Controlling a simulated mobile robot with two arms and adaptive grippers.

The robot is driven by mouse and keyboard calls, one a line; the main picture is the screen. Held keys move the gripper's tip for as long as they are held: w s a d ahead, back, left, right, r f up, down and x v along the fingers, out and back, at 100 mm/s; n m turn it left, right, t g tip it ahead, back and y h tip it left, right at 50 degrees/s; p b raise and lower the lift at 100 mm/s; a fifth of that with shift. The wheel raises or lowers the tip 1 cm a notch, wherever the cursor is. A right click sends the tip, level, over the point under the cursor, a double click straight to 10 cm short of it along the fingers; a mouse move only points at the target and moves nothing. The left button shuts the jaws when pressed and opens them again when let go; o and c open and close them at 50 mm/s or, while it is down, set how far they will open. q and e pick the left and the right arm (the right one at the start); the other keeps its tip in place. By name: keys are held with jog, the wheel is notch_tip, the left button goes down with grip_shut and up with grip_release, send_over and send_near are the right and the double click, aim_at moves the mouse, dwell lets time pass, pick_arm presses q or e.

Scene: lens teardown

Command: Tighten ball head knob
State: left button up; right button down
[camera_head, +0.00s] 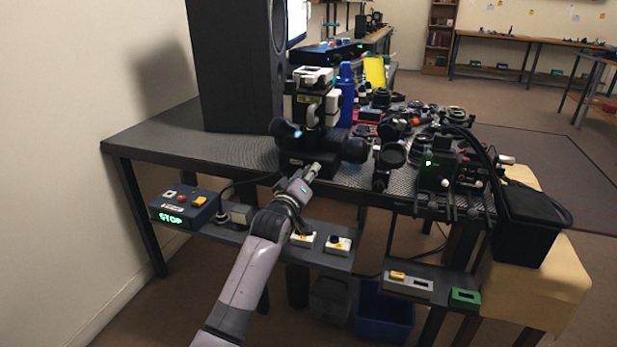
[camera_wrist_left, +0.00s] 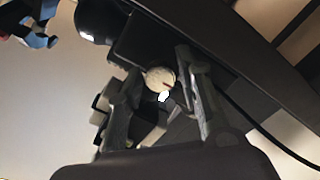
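My left gripper (camera_head: 308,174) reaches in from below to the table's front edge, just before the base of a black and white apparatus (camera_head: 318,108). In the left wrist view a round, pale knob (camera_wrist_left: 159,78) shows between the two fingertips of this gripper (camera_wrist_left: 160,85). The fingers stand apart on either side of it. The right finger looks very near the knob; whether it touches I cannot tell. Behind the knob is a dark block (camera_wrist_left: 135,45). I cannot make out a ball head for sure. My right gripper is not in view.
A tall black speaker (camera_head: 238,65) stands at the table's back left. A blue bottle (camera_head: 346,95) and many lens parts crowd the table (camera_head: 170,138). A STOP box (camera_head: 183,207) and switch boxes (camera_head: 338,245) sit on the lower shelf. A black bin (camera_head: 530,225) hangs at right.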

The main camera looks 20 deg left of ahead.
pick_arm(q)
jog(key=shift+w, duration=0.5)
jog(key=shift+c, duration=0.6)
grip_shut()
